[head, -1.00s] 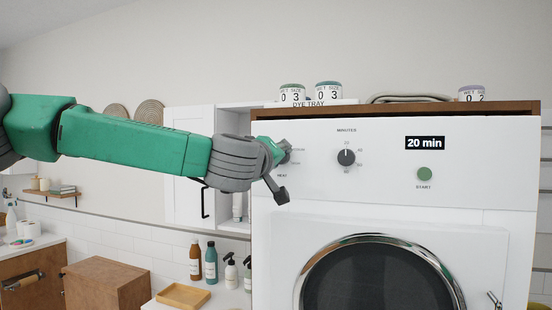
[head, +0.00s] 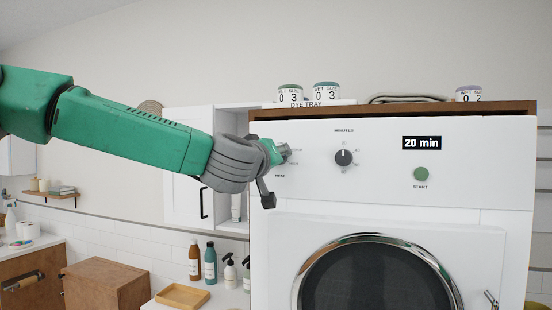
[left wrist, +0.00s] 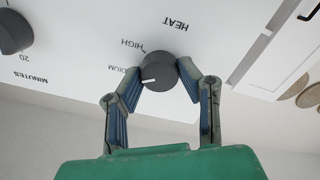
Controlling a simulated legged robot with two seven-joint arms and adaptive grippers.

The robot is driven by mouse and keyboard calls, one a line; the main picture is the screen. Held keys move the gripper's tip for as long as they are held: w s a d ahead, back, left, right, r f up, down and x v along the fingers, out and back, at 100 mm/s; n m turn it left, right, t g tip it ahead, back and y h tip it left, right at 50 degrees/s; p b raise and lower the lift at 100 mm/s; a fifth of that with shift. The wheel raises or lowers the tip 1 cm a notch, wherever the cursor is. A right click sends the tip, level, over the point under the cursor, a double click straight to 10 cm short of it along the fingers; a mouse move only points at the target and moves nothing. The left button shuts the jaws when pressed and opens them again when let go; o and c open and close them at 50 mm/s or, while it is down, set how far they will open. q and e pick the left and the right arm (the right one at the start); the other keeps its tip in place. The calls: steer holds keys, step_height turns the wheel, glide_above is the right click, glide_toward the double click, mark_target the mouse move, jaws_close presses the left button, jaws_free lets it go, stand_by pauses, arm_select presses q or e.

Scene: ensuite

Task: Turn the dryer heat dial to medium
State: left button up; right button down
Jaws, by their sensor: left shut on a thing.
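The dryer heat dial (left wrist: 160,73) is a dark grey knob with a white pointer line. In the left wrist view, which shows the panel upside down, the pointer aims left and slightly down, just below the partly covered MEDIUM label (left wrist: 122,69). The HIGH label (left wrist: 130,44) is above it. My left gripper (left wrist: 161,82) is shut on the dial, one finger on each side. In the head view my left gripper (head: 278,176) is at the panel's left end and hides the dial. My right gripper is in neither view.
The white dryer (head: 485,160) also has a minutes dial (head: 343,157), a display reading 20 min (head: 422,143) and a green start button (head: 421,174). Several bottles (head: 210,262) and a wooden tray (head: 183,296) are at the lower left. A white cabinet (head: 187,170) stands left of the dryer.

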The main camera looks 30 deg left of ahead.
arm_select(q)
steer(key=o, duration=0.9)
steer(key=shift+f, duration=0.5)
steer(key=shift+o, duration=1.2)
steer(key=shift+w, duration=0.1)
steer(key=shift+w+a+r, duration=0.1)
steer(key=shift+w, duration=0.1)
steer(key=v, duration=1.1)
steer(key=shift+s, duration=0.4)
steer(key=shift+d, duration=0.25)
